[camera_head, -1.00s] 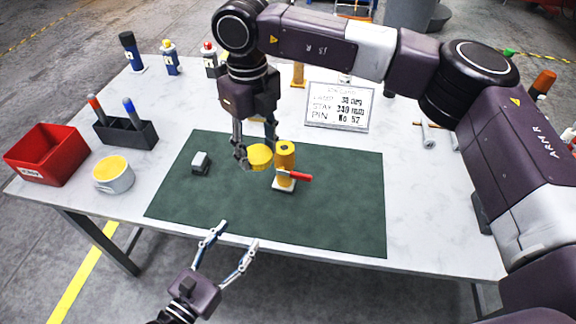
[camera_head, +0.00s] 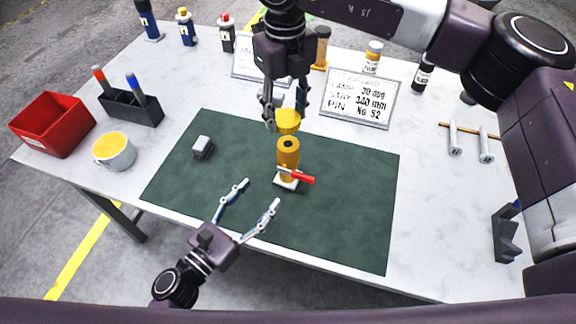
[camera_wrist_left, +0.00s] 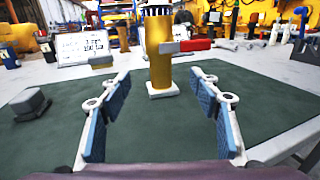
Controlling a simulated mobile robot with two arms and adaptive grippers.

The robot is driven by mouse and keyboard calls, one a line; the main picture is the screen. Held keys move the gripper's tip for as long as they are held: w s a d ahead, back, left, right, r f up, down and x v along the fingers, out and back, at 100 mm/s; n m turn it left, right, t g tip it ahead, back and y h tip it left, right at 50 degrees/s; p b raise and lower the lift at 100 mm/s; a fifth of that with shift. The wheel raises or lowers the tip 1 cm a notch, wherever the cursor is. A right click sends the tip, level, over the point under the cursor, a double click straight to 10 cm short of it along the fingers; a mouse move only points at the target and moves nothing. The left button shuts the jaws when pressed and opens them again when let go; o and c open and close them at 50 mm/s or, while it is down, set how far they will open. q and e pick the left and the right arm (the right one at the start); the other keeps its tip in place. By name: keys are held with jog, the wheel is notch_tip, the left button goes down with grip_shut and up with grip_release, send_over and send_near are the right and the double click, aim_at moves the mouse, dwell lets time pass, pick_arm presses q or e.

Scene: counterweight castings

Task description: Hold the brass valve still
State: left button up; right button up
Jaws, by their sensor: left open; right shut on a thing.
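The brass valve (camera_head: 288,158) stands upright on a small pale base on the green mat, its red lever (camera_head: 302,178) pointing right. In the left wrist view the valve (camera_wrist_left: 160,68) stands ahead, between the finger lines. My left gripper (camera_head: 259,193) is open and empty, over the mat in front of and left of the valve, apart from it. My right gripper (camera_head: 284,118) is shut on a yellow round cap (camera_head: 288,122), held just behind or above the valve's top. I cannot tell whether cap and valve touch.
A small grey block (camera_head: 203,147) lies on the green mat (camera_head: 340,220). A yellow-filled mug (camera_head: 114,152), a red bin (camera_head: 52,125) and a pen holder (camera_head: 130,108) stand left. A sign (camera_head: 360,98) and bottles stand behind. The mat's right side is clear.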

aim_at(288, 163)
pick_arm(q)
jog(key=x, duration=1.2)
jog(key=shift+w+d+f, duration=0.1)
jog(key=shift+w+d, duration=0.05)
jog(key=shift+w, duration=0.1)
grip_shut()
